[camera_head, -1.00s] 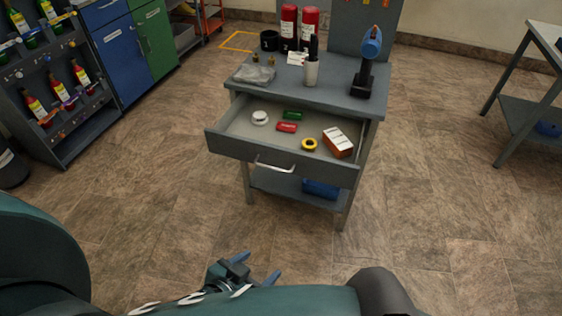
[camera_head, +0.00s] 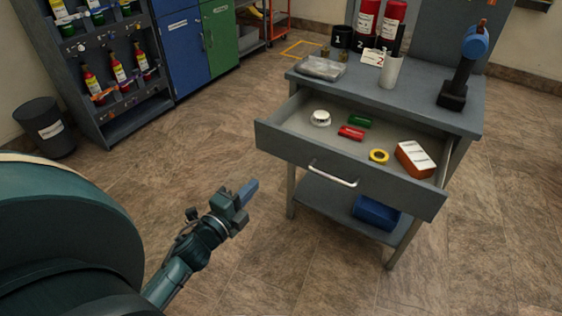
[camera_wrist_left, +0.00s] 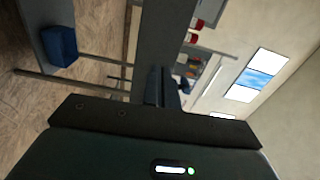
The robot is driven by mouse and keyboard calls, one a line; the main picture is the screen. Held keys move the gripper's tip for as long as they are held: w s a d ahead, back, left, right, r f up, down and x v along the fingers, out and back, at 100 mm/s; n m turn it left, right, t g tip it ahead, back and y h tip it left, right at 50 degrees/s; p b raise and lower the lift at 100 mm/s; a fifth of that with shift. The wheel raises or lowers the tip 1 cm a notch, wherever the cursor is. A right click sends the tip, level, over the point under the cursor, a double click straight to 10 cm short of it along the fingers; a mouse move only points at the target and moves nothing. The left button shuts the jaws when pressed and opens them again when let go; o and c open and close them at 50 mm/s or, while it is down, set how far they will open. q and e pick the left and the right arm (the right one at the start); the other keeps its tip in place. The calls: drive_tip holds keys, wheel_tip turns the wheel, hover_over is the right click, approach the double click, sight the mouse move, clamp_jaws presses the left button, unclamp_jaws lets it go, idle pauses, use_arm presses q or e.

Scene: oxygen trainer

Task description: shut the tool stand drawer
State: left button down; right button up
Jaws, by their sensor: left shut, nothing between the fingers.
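The tool stand (camera_head: 470,110) is a grey bench with its drawer (camera_head: 285,143) pulled out. The drawer has a silver bar handle (camera_head: 333,174) on its front. Inside lie a white roll (camera_head: 320,118), a green item (camera_head: 359,121), a red item (camera_head: 351,132), a yellow ring (camera_head: 379,156) and an orange box with a white top (camera_head: 415,159). My left gripper (camera_head: 247,190) is shut and empty, left of the handle and apart from the drawer front. In the left wrist view its fingers (camera_wrist_left: 162,87) point toward a grey surface. My right gripper is out of view.
A blue bin (camera_head: 376,213) sits on the stand's lower shelf. On top are a cordless drill (camera_head: 460,70), red cylinders (camera_head: 379,22) and a white cup (camera_head: 390,72). A bottle rack (camera_head: 125,120) and black waste bin (camera_head: 45,128) stand left. Floor before the stand is clear.

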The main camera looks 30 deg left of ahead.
sight(287, 148)
use_arm(q)
drive_tip(key=w, duration=1.4)
drive_tip(key=shift+d, duration=0.2)
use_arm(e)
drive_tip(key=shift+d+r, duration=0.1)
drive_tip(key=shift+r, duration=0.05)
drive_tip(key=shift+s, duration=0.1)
use_arm(q)
drive_tip(key=shift+a, duration=0.1)
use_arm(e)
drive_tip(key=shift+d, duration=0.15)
